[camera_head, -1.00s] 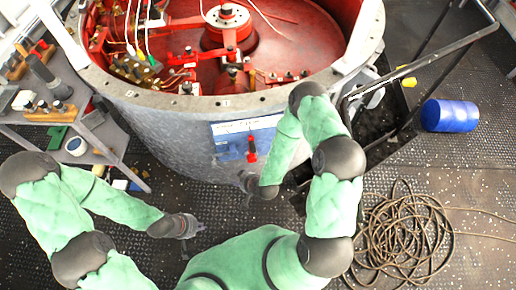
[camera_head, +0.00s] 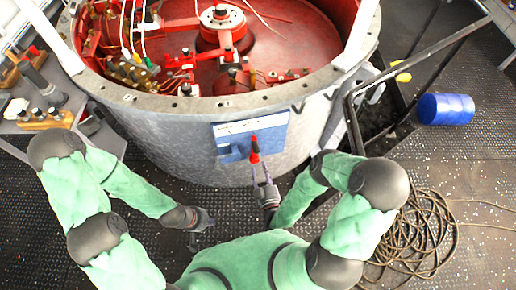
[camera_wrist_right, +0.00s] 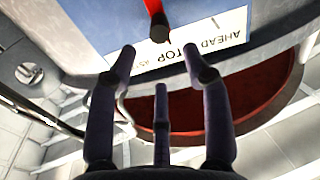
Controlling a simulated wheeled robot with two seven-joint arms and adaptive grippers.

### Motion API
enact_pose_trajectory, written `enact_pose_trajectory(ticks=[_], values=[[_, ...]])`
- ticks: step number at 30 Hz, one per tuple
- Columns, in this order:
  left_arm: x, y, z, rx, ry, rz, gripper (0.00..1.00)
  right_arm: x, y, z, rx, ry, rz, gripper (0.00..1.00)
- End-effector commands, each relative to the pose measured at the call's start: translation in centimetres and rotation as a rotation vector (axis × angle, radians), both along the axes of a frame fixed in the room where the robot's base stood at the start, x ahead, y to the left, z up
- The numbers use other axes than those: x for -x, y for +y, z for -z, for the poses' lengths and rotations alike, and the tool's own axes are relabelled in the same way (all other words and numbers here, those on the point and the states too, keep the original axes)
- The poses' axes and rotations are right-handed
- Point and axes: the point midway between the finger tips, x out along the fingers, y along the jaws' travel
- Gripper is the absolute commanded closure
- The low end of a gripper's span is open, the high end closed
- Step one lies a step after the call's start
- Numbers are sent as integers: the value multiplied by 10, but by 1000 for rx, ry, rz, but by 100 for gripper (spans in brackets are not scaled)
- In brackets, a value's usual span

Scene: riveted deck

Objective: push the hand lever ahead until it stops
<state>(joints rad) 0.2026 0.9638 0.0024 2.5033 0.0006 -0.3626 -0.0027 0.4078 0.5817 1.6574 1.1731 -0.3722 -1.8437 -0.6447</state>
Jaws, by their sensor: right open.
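The hand lever (camera_head: 254,148) is red with dark ends and stands out from a blue panel (camera_head: 276,131) on the side of the round grey tank. In the right wrist view the lever (camera_wrist_right: 153,10) comes in from the top, and its dark end is just beyond the fingertips. My right gripper (camera_head: 261,170) is open and points up at the lever from just below it in the head view. In the wrist view its spread fingers (camera_wrist_right: 160,55) hold nothing; I cannot tell whether they touch the lever. My left gripper (camera_head: 203,220) hangs over the deck, away from the lever; its fingers are unclear.
A white label strip (camera_wrist_right: 215,40) reading AHEAD and STOP shows on the panel. A dark metal rail (camera_head: 352,125) stands right of the tank. A coiled hose (camera_head: 415,235) and a blue drum (camera_head: 446,109) lie on the deck. A cluttered shelf (camera_head: 30,112) is at left.

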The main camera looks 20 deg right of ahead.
Motion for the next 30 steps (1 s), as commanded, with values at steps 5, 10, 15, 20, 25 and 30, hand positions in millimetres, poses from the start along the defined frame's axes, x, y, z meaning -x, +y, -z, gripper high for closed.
enact_pose_trajectory(ticks=[5,10,15,20,25,30], values=[[0,0,3,0,0,0,100,-21,-1,0,1,-5,-2,50],[0,0,9,0,0,0,100,-51,-2,0,0,-5,-3,50],[0,0,15,0,0,0,100,-79,-4,0,0,-3,-1,50],[0,0,19,0,0,0,100,-97,-5,1,-1,0,-1,50],[0,0,20,0,0,0,100,-105,-5,0,-2,1,-1,50],[0,0,20,0,0,0,100,-106,-5,0,-2,2,-1,50]])
